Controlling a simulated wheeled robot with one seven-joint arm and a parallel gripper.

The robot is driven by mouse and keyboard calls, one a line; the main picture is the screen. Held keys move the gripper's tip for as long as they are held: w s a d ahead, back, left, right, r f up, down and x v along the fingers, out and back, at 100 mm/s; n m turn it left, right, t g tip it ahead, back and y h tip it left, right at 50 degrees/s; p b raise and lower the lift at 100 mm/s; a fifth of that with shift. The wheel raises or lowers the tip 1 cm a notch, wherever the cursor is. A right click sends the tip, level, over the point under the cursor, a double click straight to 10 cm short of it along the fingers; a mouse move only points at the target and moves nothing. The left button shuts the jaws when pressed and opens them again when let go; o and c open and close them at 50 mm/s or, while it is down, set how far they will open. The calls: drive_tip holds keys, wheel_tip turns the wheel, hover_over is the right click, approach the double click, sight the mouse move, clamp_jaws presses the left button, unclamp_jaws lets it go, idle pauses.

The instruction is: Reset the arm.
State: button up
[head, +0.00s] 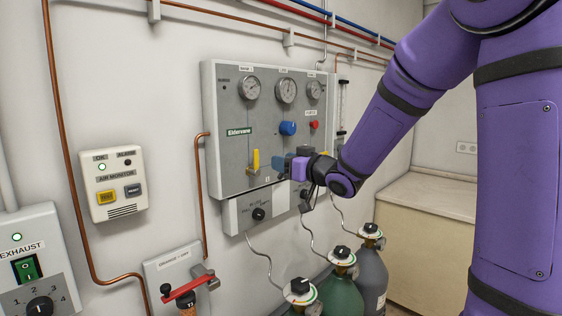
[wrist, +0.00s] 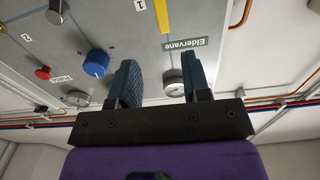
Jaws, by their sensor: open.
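My purple arm comes in from the right in the head view. My gripper (head: 279,164) is in front of the lower middle of the grey gas panel (head: 225,140), right of the yellow lever (head: 255,160). The wrist view shows my gripper (wrist: 160,82) with its two dark fingers apart and nothing between them. Behind the fingers are the panel face, the blue knob (wrist: 96,63), the yellow lever (wrist: 161,15) and a gauge (wrist: 173,86), all upside down. Whether a finger touches the panel cannot be told.
Gas cylinders (head: 341,295) with valves stand below the panel. An air monitor (head: 114,183), an exhaust switch box (head: 30,262) and a red-handled valve (head: 188,286) are on the wall to the left. A beige counter (head: 425,235) is at the right.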

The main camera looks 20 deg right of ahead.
idle(0.4)
drive_tip(key=s+a+f+m+g+h, duration=0.1)
drive_tip(key=s+m+g+h, duration=0.3)
drive_tip(key=s, duration=3)
drive_tip(key=f+g+h, duration=0.1)
drive_tip(key=g+h, duration=0.1)
drive_tip(key=g, duration=0.5)
drive_tip(key=shift+f+h, duration=0.2)
drive_tip(key=shift+h, duration=0.2)
